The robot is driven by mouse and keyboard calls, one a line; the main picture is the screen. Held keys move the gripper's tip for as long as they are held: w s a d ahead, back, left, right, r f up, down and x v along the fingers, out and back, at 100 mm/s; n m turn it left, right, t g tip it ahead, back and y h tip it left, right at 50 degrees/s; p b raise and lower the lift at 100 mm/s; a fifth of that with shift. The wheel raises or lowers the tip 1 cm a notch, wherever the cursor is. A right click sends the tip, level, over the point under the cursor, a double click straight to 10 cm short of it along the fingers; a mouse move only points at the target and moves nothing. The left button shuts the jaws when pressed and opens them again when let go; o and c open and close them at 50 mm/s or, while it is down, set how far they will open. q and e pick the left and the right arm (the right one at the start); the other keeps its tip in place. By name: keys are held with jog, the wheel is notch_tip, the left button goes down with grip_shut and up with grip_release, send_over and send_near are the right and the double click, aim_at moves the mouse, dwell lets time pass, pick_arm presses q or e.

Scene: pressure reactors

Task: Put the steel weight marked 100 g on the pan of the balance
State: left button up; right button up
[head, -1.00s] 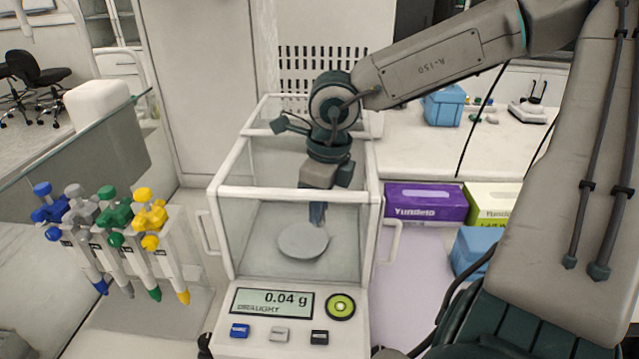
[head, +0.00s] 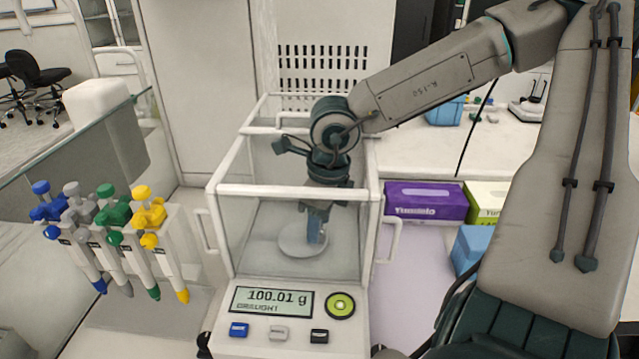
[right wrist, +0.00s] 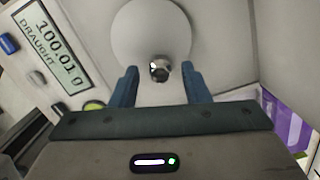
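The small shiny steel weight (right wrist: 160,71) stands on the round pale pan (right wrist: 150,28) of the balance (head: 372,235), near the pan's edge in the right wrist view. Its marking cannot be read. My right gripper (right wrist: 159,76) is open, with one blue finger on each side of the weight and a gap on both sides. In the head view my right gripper (head: 318,228) reaches down inside the glass draught shield over the pan (head: 292,240) and hides the weight. The display (head: 271,301) reads 100.01 g with DRAUGHT below. My left gripper is not in view.
The shield's white frame and glass walls stand close around my right gripper. A rack of coloured pipettes (head: 150,215) is at the left. A purple box (head: 425,203), a yellow-green box (head: 487,202) and a blue box (head: 470,250) stand at the right.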

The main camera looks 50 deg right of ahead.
jog(key=shift+r, duration=0.1)
notch_tip(320, 180, up, 12)
jog(key=s, duration=0.1)
jog(key=shift+s+d, duration=0.2)
jog(key=shift+d, duration=0.1)
dwell(0.4)
